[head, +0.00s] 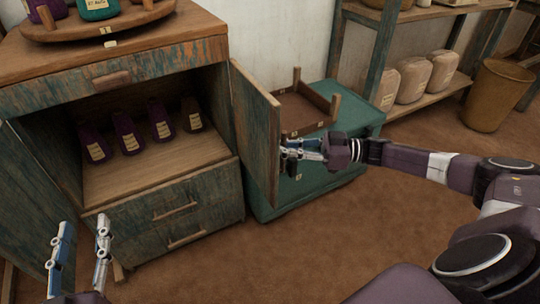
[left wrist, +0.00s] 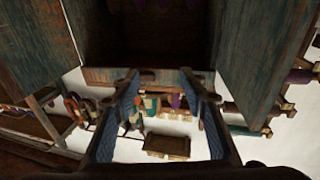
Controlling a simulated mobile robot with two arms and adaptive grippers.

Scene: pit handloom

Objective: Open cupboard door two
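The weathered blue-green cupboard (head: 165,185) stands at the left in the head view, its compartment exposed. Its right door (head: 255,130) is swung well outward. Its left door (head: 35,205) also stands open at the left edge. I cannot read which door is number two. My left gripper (head: 82,252) is open, in front of the cupboard's left side; its spread fingers (left wrist: 162,110) hold nothing in the left wrist view, with door panels either side. My right gripper (head: 302,153) is by the outer face of the right door, near its lower free edge. Its fingertips and any handle there are unclear.
Several purple bottles (head: 130,133) stand inside the cupboard. A round wooden tray (head: 95,28) with bottles is on top. A green chest (head: 350,120) with a wooden tray (head: 305,105) stands right behind the door. The brown floor (head: 300,250) ahead is clear.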

